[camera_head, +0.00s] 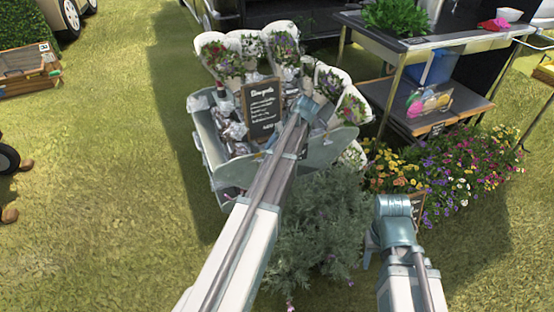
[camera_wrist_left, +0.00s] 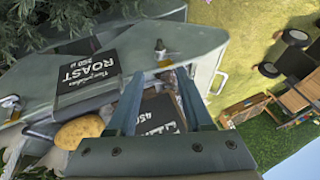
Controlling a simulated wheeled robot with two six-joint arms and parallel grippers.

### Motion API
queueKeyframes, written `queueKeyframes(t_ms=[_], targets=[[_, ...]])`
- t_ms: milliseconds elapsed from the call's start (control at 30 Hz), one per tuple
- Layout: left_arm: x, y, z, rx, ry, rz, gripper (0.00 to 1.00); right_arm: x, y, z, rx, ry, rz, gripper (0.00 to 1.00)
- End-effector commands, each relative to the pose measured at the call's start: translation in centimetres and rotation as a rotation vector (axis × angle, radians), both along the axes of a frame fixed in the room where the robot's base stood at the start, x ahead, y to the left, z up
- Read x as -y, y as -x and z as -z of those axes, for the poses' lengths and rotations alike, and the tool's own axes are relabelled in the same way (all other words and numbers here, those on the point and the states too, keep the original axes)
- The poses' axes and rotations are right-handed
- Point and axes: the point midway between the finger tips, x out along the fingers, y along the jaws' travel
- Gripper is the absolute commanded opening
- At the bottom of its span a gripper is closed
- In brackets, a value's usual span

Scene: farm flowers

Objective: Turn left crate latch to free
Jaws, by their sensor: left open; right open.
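The grey-green metal crate (camera_head: 232,172) stands ahead of me, with wavy-edged panels. In the left wrist view the left latch, a small brass and steel piece (camera_wrist_left: 161,50), sits on the top edge of the crate's panel (camera_wrist_left: 195,42). My left gripper (camera_wrist_left: 160,82) is open and empty, its two fingers pointing towards this latch. The latch appears just beyond the gap between the fingertips; I see no contact. A second brass latch (camera_wrist_left: 14,114) shows further left on the panel. In the head view my left arm crosses the crate and hides part of it.
A chalkboard sign (camera_head: 262,106) and foil bags (camera_head: 234,131) stand in the crate. A potato (camera_wrist_left: 76,131) and black-labelled packs lie in the left wrist view. A leafy shrub (camera_head: 320,220) and bright flowers (camera_head: 450,170) flank the crate. Grass (camera_head: 130,200) is clear to the left.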

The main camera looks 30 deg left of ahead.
Motion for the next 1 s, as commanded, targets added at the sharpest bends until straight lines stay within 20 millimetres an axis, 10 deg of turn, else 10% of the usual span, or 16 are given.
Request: queueKeyframes(t_ms=[367, 1000], targets=[[-0.6, 0.0, 1.4, 0.0, -0.001, -0.001, 0.51, 0.0, 0.0, 1.4, 0.0, -0.001, -0.002, 0.5], [-5.1, -0.2, 9.9, 0.0, 0.0, 0.0, 0.51, -0.2, 0.0, 9.9, 0.001, -0.008, -0.003, 0.5]])
